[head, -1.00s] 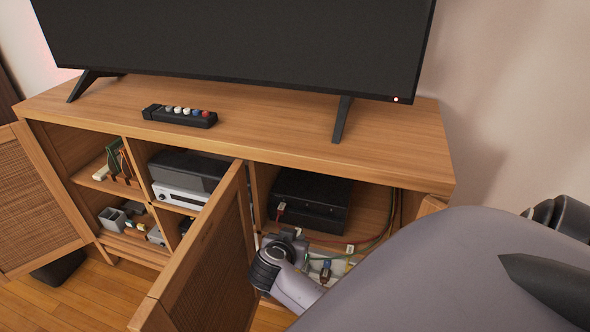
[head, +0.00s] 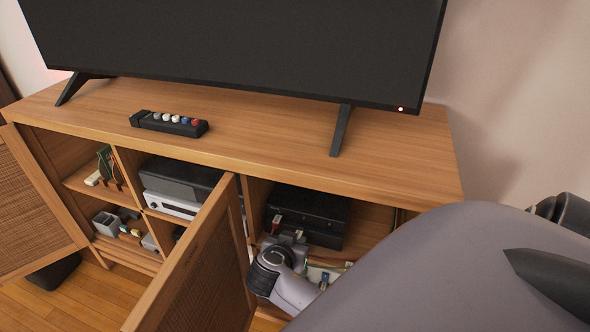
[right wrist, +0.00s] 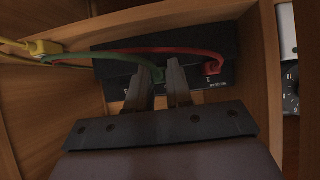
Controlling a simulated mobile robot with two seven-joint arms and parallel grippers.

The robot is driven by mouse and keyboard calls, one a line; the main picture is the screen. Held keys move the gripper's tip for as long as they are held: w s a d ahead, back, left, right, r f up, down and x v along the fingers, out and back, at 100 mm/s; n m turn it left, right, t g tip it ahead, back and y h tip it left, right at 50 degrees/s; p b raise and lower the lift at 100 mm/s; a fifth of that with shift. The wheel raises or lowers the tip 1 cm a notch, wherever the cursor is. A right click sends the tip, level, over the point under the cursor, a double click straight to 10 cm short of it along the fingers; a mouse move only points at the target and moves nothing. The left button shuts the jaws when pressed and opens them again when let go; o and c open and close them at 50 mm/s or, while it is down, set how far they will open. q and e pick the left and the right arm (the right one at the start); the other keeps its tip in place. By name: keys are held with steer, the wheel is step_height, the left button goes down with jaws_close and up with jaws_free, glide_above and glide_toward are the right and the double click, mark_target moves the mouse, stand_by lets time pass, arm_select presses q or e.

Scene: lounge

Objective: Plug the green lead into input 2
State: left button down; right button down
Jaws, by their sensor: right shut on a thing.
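The black box (head: 308,212) stands in the cabinet's right compartment, its socket face towards me. My right gripper (head: 292,242) is at that face, shut on the plug of the green lead. In the right wrist view the fingertips (right wrist: 168,72) are around the green plug (right wrist: 157,75), and the green lead (right wrist: 110,53) runs off to the left. The plug is at the box's face, left of the red plug (right wrist: 211,67), which sits in a socket marked 1. The fingers hide the socket behind the green plug; I cannot tell if it is inserted. My left gripper is not in view.
A yellow plug (right wrist: 47,47) lies at the left in the right wrist view. An open cabinet door (head: 195,265) stands close left of my right gripper. The compartment wall (right wrist: 262,85) is right of the box in the wrist view. A remote (head: 170,123) lies on top.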

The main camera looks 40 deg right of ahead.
mark_target(299, 232)
steer(key=shift+w+d+f, duration=0.1)
steer(key=shift+w+d, duration=0.1)
steer(key=shift+d, duration=0.15)
steer(key=shift+d, duration=0.1)
steer(key=shift+w+d, duration=0.15)
steer(key=shift+d, duration=0.05)
stand_by(0.3)
steer(key=shift+w+d, duration=0.4)
steer(key=shift+d, duration=0.4)
stand_by(0.5)
steer(key=c, duration=0.9)
jaws_free()
steer(key=shift+c, duration=0.2)
